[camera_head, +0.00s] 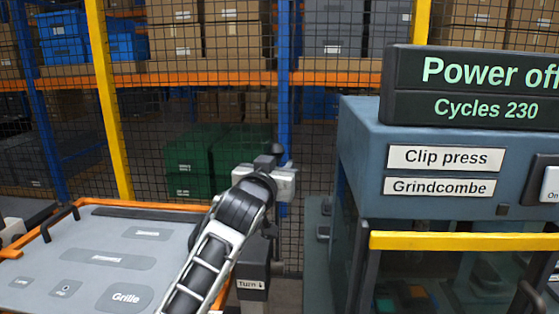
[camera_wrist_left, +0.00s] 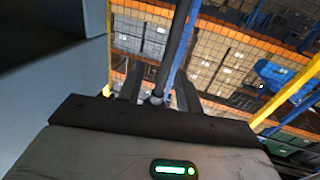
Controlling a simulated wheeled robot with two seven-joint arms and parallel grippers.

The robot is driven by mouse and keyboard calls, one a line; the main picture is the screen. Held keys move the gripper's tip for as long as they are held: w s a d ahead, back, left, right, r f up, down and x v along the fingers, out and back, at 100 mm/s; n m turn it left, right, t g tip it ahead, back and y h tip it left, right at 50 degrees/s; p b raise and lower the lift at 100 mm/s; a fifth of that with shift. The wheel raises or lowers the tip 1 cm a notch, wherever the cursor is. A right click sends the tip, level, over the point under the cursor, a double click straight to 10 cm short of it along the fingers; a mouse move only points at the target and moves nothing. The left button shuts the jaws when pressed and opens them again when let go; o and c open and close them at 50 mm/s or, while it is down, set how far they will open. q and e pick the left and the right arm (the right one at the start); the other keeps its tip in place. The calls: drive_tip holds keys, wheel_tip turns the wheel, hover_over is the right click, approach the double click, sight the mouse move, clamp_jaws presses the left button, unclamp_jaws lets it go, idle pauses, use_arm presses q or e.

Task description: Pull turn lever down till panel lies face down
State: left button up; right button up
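The turn lever shows in the left wrist view as a dark rod (camera_wrist_left: 178,45) with a small rounded end between the fingers. In the head view a black knob (camera_head: 277,149) shows at my left gripper (camera_head: 270,163), above a dark post box (camera_head: 253,268) labelled "Turn" with a down arrow. In the left wrist view the two fingers of my left gripper (camera_wrist_left: 158,92) stand apart, with gaps beside the rod. A grey panel-like board (camera_head: 85,245) with outlined shapes, one marked "Grille", lies flat at left in an orange frame; its underside is hidden. My right gripper is not in view.
A blue clip press (camera_head: 355,150) stands at right, with a yellow bar (camera_head: 465,241) across its front and a sign (camera_head: 470,85) reading "Power off, Cycles 230". A mesh fence with a yellow post (camera_head: 108,100) and shelving stand behind. Green crates (camera_head: 205,160) sit beyond the fence.

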use_arm(q)
drive_tip(key=shift+w+d, duration=0.15)
drive_tip(key=shift+w, duration=0.65)
clamp_jaws()
